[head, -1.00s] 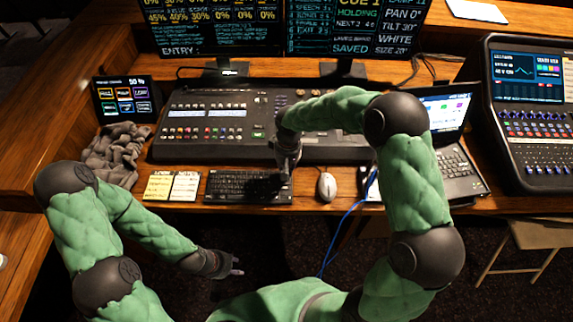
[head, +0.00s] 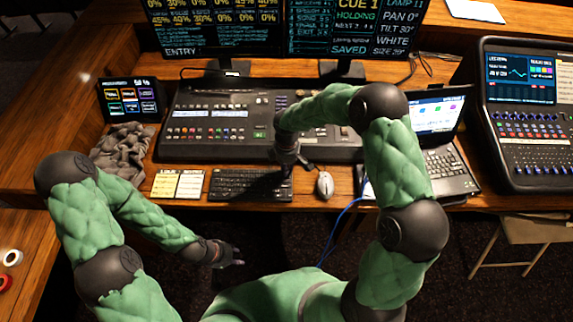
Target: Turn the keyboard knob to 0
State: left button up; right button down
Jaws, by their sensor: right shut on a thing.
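The black keyboard (head: 240,184) lies at the front of the desk, left of the mouse. My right gripper (head: 287,172) points down at the keyboard's right end and is shut. The knob is not visible; my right gripper and wrist cover that end of the keyboard. My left gripper (head: 236,257) hangs low in front of the desk edge, away from the keyboard. Its fingers are too small and dark to tell whether they are open or shut.
A white mouse (head: 324,185) lies just right of the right gripper. Yellow note cards (head: 178,184) lie left of the keyboard. The mixing console (head: 215,127) stands behind it. A laptop (head: 448,160) is at the right, and a grey cloth (head: 122,152) at the left.

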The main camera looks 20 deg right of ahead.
jog(key=shift+n+p, duration=0.75)
jog(key=shift+n, duration=1.25)
jog(key=c, duration=1.2)
grip_release()
jog(key=shift+o, duration=0.2)
notch_tip(320, 180, up, 12)
jog(key=shift+w, duration=0.25)
